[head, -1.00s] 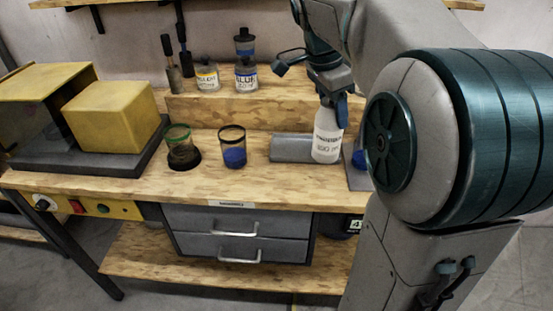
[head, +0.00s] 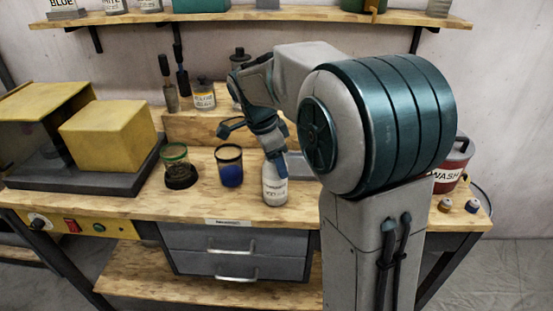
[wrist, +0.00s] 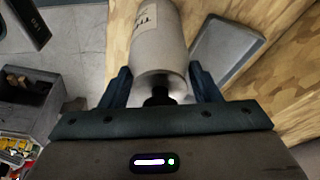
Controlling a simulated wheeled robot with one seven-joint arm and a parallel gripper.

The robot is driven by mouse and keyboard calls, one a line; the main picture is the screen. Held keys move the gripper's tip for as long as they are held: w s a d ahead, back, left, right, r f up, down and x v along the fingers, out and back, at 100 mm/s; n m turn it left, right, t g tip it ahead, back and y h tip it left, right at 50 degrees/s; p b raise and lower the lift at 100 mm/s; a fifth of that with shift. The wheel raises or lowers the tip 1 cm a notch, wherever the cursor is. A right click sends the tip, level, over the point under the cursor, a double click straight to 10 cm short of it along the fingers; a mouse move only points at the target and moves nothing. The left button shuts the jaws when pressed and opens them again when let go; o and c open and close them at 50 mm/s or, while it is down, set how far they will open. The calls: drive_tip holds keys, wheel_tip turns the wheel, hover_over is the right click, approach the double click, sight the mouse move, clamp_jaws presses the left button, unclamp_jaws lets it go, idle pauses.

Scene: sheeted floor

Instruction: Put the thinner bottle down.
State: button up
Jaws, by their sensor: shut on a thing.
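A white bottle (head: 275,186) with a dark-printed label is upright near the front edge of the wooden bench (head: 130,203), right of the blue-filled glass. My gripper (head: 273,158) is shut on it near its top from above. The wrist view shows the bottle (wrist: 160,40) between the two fingers; its label begins with "TH" and the rest is cut off. The bottle's base looks at or just above the bench top; I cannot tell if it touches.
The blue-filled glass (head: 229,168) stands just left of the bottle, and a green-rimmed glass (head: 175,156) further left. A grey tray (wrist: 225,45) lies beside the bottle in the wrist view.

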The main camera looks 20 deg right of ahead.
drive_tip(key=shift+f, duration=0.2)
drive_tip(key=o, duration=1.7)
drive_tip(key=v, duration=1.2)
drive_tip(key=s+d+f+n+t+y, duration=0.1)
drive_tip(key=s+f+n, duration=0.5)
drive_tip(key=s+n, duration=0.2)
drive_tip(key=s+d+f+n+t+y, duration=0.1)
drive_tip(key=s+f+n+y, duration=0.1)
drive_tip(key=s+f+n, duration=0.5)
drive_tip(key=s+n, duration=0.1)
drive_tip(key=s, duration=0.4)
drive_tip(key=shift+s+d+f+n+t+p, duration=0.2)
drive_tip(key=shift+d+f+n+t+p, duration=0.1)
drive_tip(key=shift+d+n, duration=0.1)
drive_tip(key=shift+r, duration=0.15)
